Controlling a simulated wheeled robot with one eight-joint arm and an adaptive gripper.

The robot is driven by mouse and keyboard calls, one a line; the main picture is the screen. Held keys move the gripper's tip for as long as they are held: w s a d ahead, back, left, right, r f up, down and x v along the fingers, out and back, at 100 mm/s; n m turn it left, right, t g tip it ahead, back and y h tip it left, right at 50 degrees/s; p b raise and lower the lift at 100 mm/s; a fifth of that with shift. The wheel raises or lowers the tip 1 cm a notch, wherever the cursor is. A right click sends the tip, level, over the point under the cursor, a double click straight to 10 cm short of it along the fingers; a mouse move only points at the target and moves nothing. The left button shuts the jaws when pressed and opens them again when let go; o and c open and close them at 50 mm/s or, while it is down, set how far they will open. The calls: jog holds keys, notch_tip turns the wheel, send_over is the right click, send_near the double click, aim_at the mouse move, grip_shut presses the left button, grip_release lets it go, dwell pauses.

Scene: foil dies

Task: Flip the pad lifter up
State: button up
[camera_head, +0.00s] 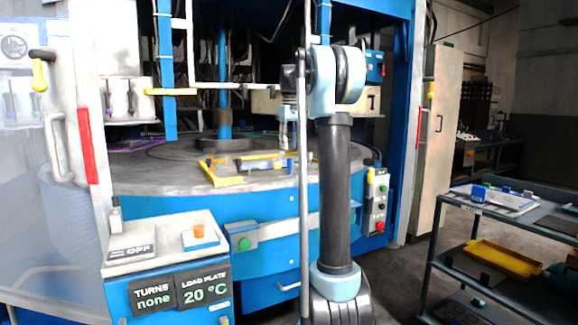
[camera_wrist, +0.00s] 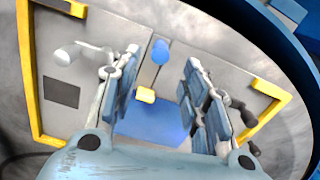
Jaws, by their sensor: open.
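In the wrist view, a short lever with a blue rounded knob (camera_wrist: 160,51) and a yellow block (camera_wrist: 145,95) at its other end shows between my fingers; it may be the pad lifter. A flat blue pad (camera_wrist: 155,124) lies by the yellow block. My gripper (camera_wrist: 163,65) is open, one finger on each side of the lever, with nothing clasped. Whether a finger touches the lever I cannot tell. In the head view, my gripper (camera_head: 284,138) points down above the yellow-edged fixture (camera_head: 228,181) on the round table; the lever is too small to make out there.
The fixture's grey plate has a yellow edge (camera_wrist: 30,85), a dark square (camera_wrist: 61,92) and a pale handle-like part (camera_wrist: 68,54) at left. Dark knobs (camera_wrist: 240,112) stand at right. In the head view, a control box (camera_head: 165,245) stands front left and a shelf cart (camera_head: 500,215) at right.

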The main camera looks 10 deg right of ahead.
aim_at(290, 170)
notch_tip(290, 170, down, 9)
jog(key=shift+r, duration=0.2)
dwell(0.3)
grip_shut()
